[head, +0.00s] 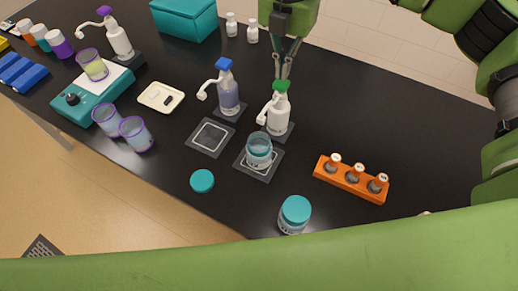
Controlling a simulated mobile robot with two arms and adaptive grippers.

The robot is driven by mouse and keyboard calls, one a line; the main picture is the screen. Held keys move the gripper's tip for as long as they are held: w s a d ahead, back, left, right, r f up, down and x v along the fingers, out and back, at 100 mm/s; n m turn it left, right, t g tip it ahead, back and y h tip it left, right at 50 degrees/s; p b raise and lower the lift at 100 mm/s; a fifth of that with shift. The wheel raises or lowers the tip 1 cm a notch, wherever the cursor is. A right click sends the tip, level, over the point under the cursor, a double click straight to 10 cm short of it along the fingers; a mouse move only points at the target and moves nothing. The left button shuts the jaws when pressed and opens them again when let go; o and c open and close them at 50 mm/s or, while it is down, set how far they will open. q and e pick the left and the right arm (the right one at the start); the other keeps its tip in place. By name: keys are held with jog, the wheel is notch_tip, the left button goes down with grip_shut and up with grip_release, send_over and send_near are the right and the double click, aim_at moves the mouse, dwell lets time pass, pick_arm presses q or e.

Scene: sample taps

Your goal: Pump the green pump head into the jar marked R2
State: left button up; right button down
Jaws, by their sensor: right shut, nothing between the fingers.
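The green pump head (281,88) sits on a white bottle (278,117) on a dark pad, its white spout pointing left. An open clear jar (259,152) stands on a square pad in front of this bottle, close under the spout. I cannot read a mark on it, so I cannot tell if it is R2. Another jar (295,214) with a teal lid stands nearer the front edge. My right gripper (281,77) points down, shut and empty, with its fingertips right at or just above the green head; I cannot tell if they touch. My left gripper is out of view.
A blue-headed pump bottle (228,92) stands just left, behind an empty square pad (211,137). A loose teal lid (202,181) lies at the front. An orange rack (351,180) with small bottles is at the right. A purple-headed pump (117,38) stands far left.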

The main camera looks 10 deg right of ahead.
jog(key=shift+r, duration=0.15)
notch_tip(320, 180, up, 6)
jog(key=p, duration=0.2)
jog(key=shift+p, duration=0.3)
dwell(0.4)
